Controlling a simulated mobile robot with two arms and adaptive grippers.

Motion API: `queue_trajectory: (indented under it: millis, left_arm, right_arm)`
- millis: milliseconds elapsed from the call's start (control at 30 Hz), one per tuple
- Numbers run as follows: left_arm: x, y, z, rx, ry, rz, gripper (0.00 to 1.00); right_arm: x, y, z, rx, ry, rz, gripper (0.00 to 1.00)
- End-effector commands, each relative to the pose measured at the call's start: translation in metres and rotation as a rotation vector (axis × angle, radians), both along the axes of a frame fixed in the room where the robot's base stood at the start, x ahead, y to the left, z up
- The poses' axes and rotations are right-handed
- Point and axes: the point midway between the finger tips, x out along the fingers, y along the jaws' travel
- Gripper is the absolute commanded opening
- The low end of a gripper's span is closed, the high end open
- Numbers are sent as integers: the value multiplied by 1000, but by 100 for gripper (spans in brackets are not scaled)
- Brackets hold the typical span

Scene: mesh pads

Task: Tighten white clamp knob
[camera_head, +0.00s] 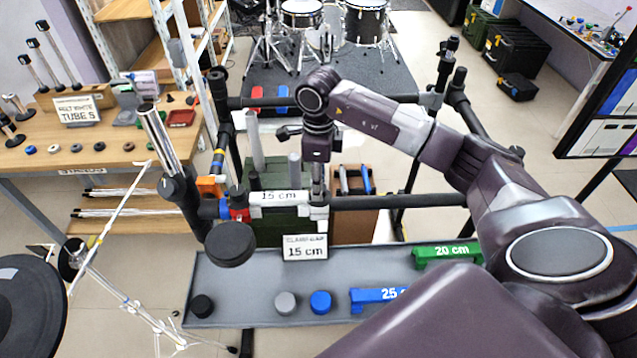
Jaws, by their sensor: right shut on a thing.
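My right arm reaches in from the right, and its gripper (317,188) points down at the front bar of the black rack. The right gripper is shut at a white clamp (318,213) on that bar. The clamp is small and partly covered by the fingers, so the knob's outline is hard to make out. A white block marked "15 cm" (280,197) lies along the bar just left of the clamp. A sign reading "CLAMP GAP 15 cm" (305,247) stands below it. My left gripper is not in view.
A grey tray (240,283) below holds black, grey and blue round knobs, a blue "25 cm" block (375,296) and a green "20 cm" block (447,252). Red (238,213) and blue clamps sit left on the rack. A black disc (230,244) juts forward there.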

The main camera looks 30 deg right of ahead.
Motion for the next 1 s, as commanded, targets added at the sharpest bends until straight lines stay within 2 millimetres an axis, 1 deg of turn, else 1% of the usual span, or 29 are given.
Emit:
queue_trajectory:
  millis: [233,467,1000]
  left_arm:
    - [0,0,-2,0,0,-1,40]
    - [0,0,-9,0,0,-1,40]
    - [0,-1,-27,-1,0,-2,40]
  right_arm:
    - [1,-1,0,-1,-2,-32,5]
    - [1,-1,-1,-1,-1,-153,5]
    - [1,-1,0,0,-2,-650,5]
